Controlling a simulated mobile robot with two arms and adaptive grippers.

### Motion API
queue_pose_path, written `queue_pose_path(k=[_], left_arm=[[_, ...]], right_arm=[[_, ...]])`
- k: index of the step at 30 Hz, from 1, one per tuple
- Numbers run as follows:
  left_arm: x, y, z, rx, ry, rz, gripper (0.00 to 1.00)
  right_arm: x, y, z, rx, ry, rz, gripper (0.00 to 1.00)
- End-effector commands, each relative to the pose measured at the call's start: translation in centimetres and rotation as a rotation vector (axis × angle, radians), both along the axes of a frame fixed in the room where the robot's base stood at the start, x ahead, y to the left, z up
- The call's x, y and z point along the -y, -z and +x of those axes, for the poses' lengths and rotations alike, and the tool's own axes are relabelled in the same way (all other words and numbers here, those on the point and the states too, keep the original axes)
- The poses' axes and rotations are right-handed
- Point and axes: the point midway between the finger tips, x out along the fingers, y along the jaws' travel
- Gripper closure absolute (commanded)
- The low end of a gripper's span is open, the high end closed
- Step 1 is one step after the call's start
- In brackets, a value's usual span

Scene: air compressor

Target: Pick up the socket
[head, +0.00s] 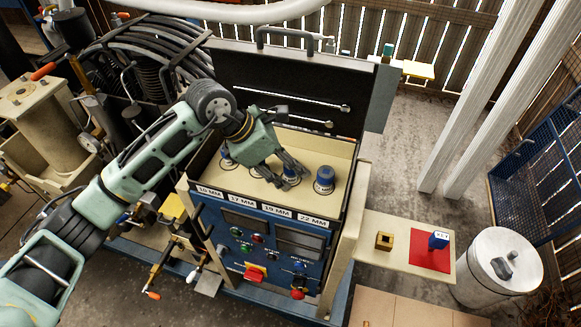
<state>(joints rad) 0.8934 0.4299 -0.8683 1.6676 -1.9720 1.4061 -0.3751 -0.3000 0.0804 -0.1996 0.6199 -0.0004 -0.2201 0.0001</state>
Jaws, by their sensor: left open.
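A tray (262,189) on top of the control box holds several dark blue sockets above labels 16 MM, 17 MM, 19 MM and 22 MM. The rightmost socket (325,180) stands upright above the 22 MM label and is fully visible. Another socket (291,177) stands above the 19 MM label, partly covered by my left gripper. My right gripper is not in view.
A black back panel (285,80) with two wrenches rises behind the tray. A white drum (492,275) stands beyond the shelf.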

Motion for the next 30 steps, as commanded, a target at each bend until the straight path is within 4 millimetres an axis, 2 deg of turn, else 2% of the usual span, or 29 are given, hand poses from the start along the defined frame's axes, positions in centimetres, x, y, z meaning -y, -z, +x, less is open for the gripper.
queue_pose_path(k=[2,17,26,30], left_arm=[[0.0,0.01,-0.01,0.0,0.0,0.0,0.57],[-0.01,-0.05,-0.01,0.0,0.0,-0.001,1.0],[0.01,-0.2,0.01,0.001,0.0,-0.002,1.0],[0.0,-0.91,0.07,0.003,0.001,-0.002,1.0]], right_arm=[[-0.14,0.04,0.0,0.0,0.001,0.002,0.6],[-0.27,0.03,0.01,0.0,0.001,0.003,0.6],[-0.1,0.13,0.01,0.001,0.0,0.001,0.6],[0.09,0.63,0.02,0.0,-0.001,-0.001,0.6]])
